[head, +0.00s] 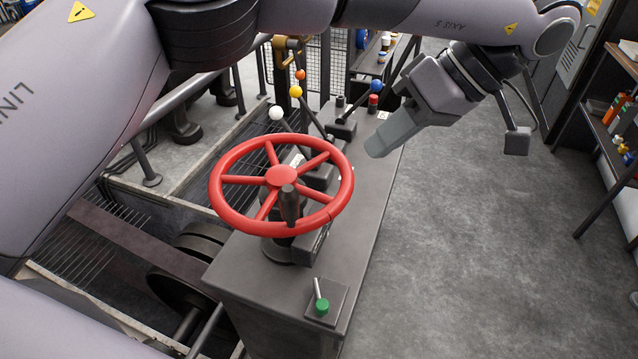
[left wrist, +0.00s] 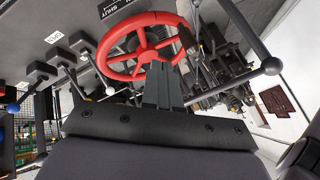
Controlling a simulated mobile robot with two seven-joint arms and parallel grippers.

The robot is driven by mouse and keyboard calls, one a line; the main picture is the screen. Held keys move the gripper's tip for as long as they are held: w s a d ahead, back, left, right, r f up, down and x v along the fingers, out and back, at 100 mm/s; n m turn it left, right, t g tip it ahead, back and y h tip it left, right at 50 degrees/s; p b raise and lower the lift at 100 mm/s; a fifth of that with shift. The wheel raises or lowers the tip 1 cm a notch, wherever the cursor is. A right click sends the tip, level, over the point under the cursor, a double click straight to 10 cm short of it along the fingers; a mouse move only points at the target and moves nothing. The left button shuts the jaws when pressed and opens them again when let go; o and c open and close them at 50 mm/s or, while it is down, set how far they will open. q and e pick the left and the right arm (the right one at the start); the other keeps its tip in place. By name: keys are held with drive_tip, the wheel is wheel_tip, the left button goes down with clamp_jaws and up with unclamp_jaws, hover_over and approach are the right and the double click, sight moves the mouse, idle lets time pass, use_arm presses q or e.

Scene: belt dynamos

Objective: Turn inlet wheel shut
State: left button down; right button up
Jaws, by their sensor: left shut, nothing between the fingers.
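The red inlet wheel (head: 334,203) lies roughly level on top of a grey console, with several spokes and a dark upright handle (head: 290,206) on its near rim. The wheel also shows in the left wrist view (left wrist: 112,48), beyond the fingers. My left gripper (head: 376,148) is to the right of and behind the wheel, above the console's right edge, apart from the wheel and empty. Its fingers lie together in the left wrist view (left wrist: 163,78). In that view an OPEN label (left wrist: 54,37) and a SHUT label (left wrist: 117,5) are near the wheel. My right gripper is not in view.
Behind the wheel stand levers with white (head: 276,112), yellow (head: 295,91) and blue (head: 377,85) knobs. A green-knobbed switch (head: 321,307) is at the console's near end. Belt machinery (head: 180,285) lies left. The floor on the right is clear up to a shelf (head: 600,150).

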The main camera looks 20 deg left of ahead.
use_arm(q)
hover_over(320, 222)
drive_tip(key=w+d, duration=0.2)
drive_tip(key=w, duration=0.1)
wheel_tip(320, 222, down, 6)
drive_tip(key=shift+s+a+f, duration=0.1)
drive_tip(key=shift+s+a, duration=0.4)
drive_tip(key=shift+s, duration=0.3)
drive_tip(key=shift+s+a+f, duration=0.1)
drive_tip(key=shift+s+a, duration=0.4)
drive_tip(key=shift+s, duration=0.25)
